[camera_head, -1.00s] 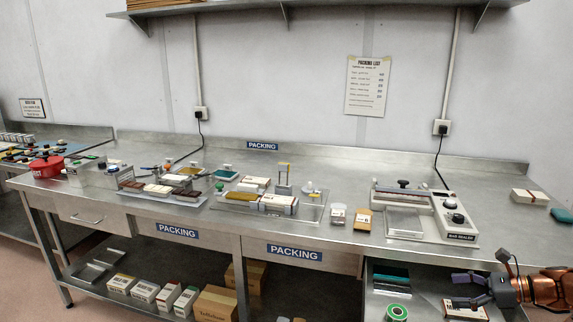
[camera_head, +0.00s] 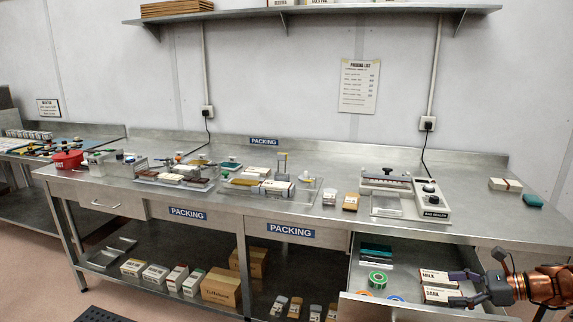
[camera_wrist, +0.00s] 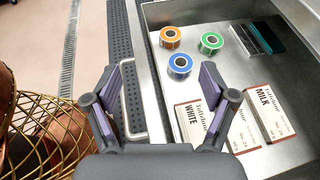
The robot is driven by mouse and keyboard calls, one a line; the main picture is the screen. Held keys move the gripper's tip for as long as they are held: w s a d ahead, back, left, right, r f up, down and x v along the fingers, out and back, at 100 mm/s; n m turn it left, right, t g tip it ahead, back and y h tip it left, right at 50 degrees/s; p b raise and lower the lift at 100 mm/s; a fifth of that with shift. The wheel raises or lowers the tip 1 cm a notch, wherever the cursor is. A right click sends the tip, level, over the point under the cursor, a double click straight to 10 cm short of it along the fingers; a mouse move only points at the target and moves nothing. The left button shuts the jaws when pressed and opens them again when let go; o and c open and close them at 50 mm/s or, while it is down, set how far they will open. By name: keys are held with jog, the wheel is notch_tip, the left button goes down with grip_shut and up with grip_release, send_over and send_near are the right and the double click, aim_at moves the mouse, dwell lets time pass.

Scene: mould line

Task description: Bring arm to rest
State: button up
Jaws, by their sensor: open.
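My gripper (camera_head: 466,287) is at the lower right of the head view, its fingers pointing left. It is open and empty. In the wrist view my gripper (camera_wrist: 165,85) has its two purple-padded fingers spread apart. They appear above the edge of an open drawer (camera_wrist: 155,60), with nothing between them. In the head view the drawer (camera_head: 395,308) is pulled out below the right part of the bench.
The drawer holds tape rolls (camera_wrist: 209,42) and labelled boxes (camera_wrist: 262,108). The packing bench (camera_head: 340,222) carries a bag sealer (camera_head: 405,195) and trays. Floor (camera_wrist: 30,40) shows beside the drawer.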

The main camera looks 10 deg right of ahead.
jog(key=a+n, duration=0.1)
jog(key=a, duration=0.1)
jog(key=w+a+n+g, duration=0.1)
jog(key=a, duration=0.2)
jog(key=a+r+n+g+b, duration=0.1)
jog(key=a, duration=0.1)
jog(key=shift+w+a+y, duration=0.15)
jog(key=shift+w+y, duration=0.1)
jog(key=shift+y, duration=0.05)
jog(key=s+a+r+n+g+b, duration=0.1)
jog(key=s+a+n+g, duration=0.15)
jog(key=a, duration=0.45)
jog(key=s+a+n+g+b, duration=0.15)
jog(key=a+n, duration=0.25)
jog(key=a, duration=0.4)
jog(key=s+a+f+n+g+h+b, duration=0.2)
jog(key=s+a+n+g+h, duration=0.3)
jog(key=s+a, duration=0.45)
jog(key=s+f+n+h+b, duration=0.25)
jog(key=s+f+n, duration=0.25)
jog(key=s, duration=0.4)
jog(key=s+f+n+h+b, duration=0.2)
jog(key=s+f+n+h, duration=0.25)
jog(key=s, duration=0.45)
notch_tip(320, 180, up, 17)
jog(key=t+p, duration=0.1)
jog(key=p, duration=1.4)
jog(key=shift+w+d+n+t, duration=0.2)
jog(key=shift+w+n+t, duration=0.1)
jog(key=shift+n, duration=0.1)
